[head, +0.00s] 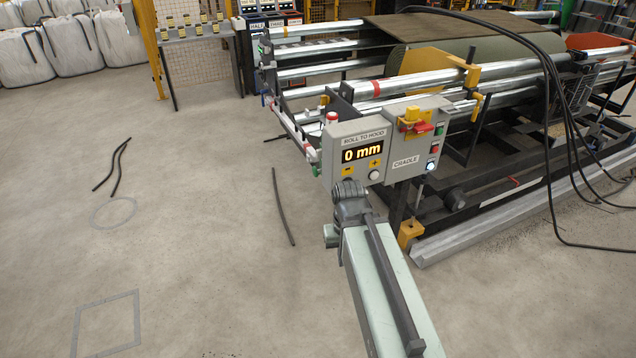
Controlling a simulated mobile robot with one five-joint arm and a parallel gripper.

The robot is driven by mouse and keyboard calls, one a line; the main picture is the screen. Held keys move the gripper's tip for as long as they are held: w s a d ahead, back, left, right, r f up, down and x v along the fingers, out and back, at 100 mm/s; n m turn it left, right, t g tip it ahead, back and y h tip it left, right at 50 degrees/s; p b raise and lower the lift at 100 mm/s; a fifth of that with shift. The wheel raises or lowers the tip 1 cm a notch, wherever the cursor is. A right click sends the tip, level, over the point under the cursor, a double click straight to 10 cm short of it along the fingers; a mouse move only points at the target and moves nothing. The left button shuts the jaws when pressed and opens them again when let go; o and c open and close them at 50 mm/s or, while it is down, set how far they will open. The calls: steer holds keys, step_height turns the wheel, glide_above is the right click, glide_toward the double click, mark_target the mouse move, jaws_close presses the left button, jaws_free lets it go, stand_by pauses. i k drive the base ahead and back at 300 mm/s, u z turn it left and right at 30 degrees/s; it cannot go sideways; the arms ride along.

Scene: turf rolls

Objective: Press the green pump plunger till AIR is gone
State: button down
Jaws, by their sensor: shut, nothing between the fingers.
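No green pump plunger and no AIR reading can be made out in the head view. My arm (378,285) reaches up from the bottom edge and ends in a grey joint just below a grey control box (355,138). My gripper and its fingertips cannot be made out beyond that joint.
A second box marked CRADLE (405,160) has a red and yellow switch and several buttons. Behind it stands the roller machine (470,85) with a large green roll. Black hoses (550,130) hang at right. Open floor (190,230) lies left.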

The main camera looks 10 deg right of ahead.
mark_target(315, 172)
steer(key=u, duration=2.45)
steer(key=i, duration=1.9)
steer(key=z, duration=2.05)
steer(key=i, duration=1)
steer(key=u, duration=0.15)
